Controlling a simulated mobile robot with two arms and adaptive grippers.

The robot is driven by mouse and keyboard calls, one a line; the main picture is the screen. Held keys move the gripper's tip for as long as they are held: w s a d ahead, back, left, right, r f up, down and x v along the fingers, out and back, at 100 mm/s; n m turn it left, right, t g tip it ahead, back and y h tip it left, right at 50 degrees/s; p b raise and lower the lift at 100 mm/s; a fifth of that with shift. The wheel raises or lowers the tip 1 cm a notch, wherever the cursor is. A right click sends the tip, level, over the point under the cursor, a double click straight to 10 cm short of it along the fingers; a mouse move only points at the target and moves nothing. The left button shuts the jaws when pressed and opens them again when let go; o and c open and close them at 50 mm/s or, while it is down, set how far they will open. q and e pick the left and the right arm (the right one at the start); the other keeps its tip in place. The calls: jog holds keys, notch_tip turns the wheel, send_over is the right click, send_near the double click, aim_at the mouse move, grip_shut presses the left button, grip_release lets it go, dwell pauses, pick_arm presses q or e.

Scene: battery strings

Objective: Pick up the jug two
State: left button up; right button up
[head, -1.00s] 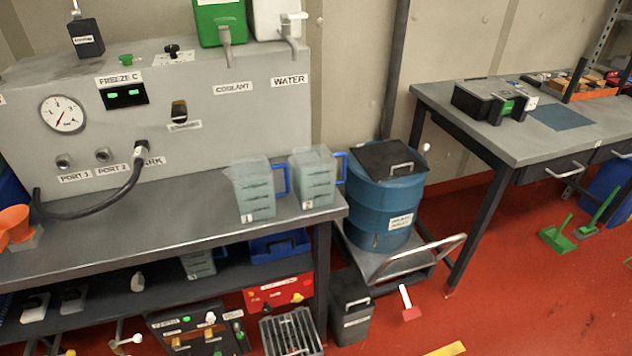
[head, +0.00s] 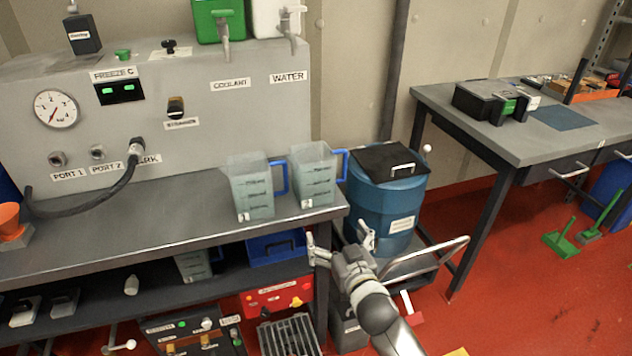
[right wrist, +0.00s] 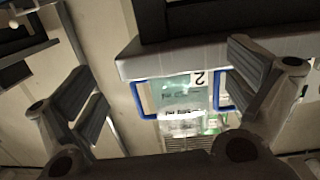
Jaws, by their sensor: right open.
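Jug two (head: 315,175), clear with a blue handle on its right, stands upright near the bench's right front corner. In the right wrist view, jug two (right wrist: 183,97) appears upside down between my fingers, its label "2" readable. Jug one (head: 252,187), a similar jug, stands just left of it. My right gripper (head: 342,243) is open and empty, in front of and below the bench's corner, apart from jug two. Its spread fingers also show in the right wrist view (right wrist: 165,75). My left gripper is not in view.
The grey bench (head: 130,222) has its front edge close to my right gripper. A blue drum (head: 385,210) on a trolley stands right of the bench corner. A machine with a gauge and taps (head: 200,105) stands behind the jugs.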

aim_at(319, 166)
notch_tip(319, 166, up, 13)
jog(key=a+t+y, duration=0.1)
jog(key=a+t, duration=0.1)
jog(key=t, duration=0.1)
jog(key=x, duration=0.4)
jog(key=shift+w, duration=0.1)
jog(key=shift+p+x, duration=0.45)
jog(key=shift+x, duration=2.5)
jog(key=shift+d+r, duration=0.1)
jog(key=shift+d, duration=0.05)
jog(key=c, duration=1.8)
jog(key=shift+w+r, duration=0.1)
jog(key=shift+r, duration=0.05)
jog(key=shift+c, duration=0.3)
